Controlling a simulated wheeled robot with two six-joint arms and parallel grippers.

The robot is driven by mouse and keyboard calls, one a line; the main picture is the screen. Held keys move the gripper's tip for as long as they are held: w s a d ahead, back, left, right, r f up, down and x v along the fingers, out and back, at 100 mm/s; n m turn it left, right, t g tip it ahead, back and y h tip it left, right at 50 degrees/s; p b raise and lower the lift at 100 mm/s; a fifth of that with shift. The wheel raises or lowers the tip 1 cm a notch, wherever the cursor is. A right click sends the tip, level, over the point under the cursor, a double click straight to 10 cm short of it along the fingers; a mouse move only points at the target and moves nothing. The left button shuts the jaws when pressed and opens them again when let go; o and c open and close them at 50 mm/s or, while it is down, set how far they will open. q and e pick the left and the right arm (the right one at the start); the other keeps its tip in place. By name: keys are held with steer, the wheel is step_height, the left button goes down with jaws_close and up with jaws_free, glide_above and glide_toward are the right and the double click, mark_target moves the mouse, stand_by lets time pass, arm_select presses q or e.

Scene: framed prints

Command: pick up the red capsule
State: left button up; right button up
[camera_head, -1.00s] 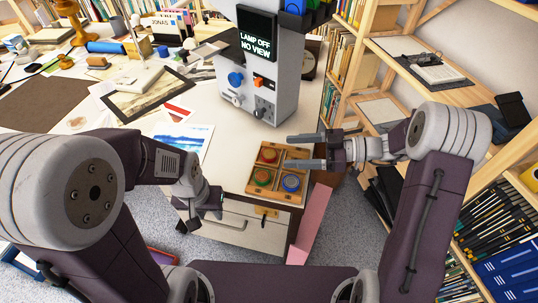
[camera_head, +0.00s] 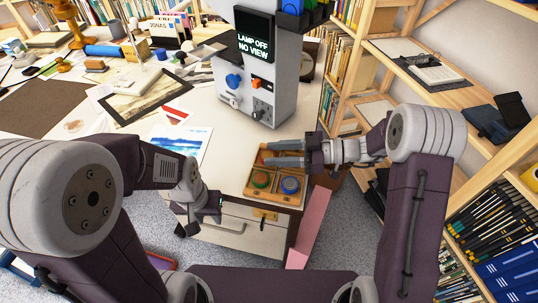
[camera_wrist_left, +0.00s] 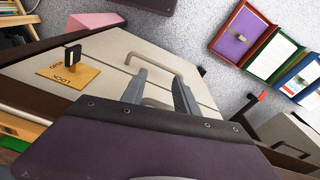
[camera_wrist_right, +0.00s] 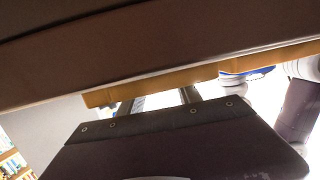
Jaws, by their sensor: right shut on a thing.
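In the right wrist view the tray (camera_wrist_right: 110,97) edge hides the fingertips. My left gripper (camera_head: 214,205) is open and empty in front of the drawer; its parted fingers (camera_wrist_left: 158,77) show in the left wrist view.
A grey machine (camera_head: 256,85) with a lit screen stands just behind the tray. A wooden shelf (camera_head: 440,90) rises at the right. The drawer handle (camera_wrist_left: 150,72) lies beyond my left fingers. A pink block (camera_head: 308,230) stands beside the drawers. Prints and papers lie on the desk at left.

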step_height(320, 180, up, 4)
steer(key=shift+r+p, duration=0.25)
steer(key=shift+p, duration=0.5)
steer(key=s+d+r+p, duration=0.1)
steer(key=s+d+r, duration=0.5)
steer(key=s, duration=0.3)
steer(key=shift+s+d+r, duration=0.25)
steer(key=shift+s, duration=0.1)
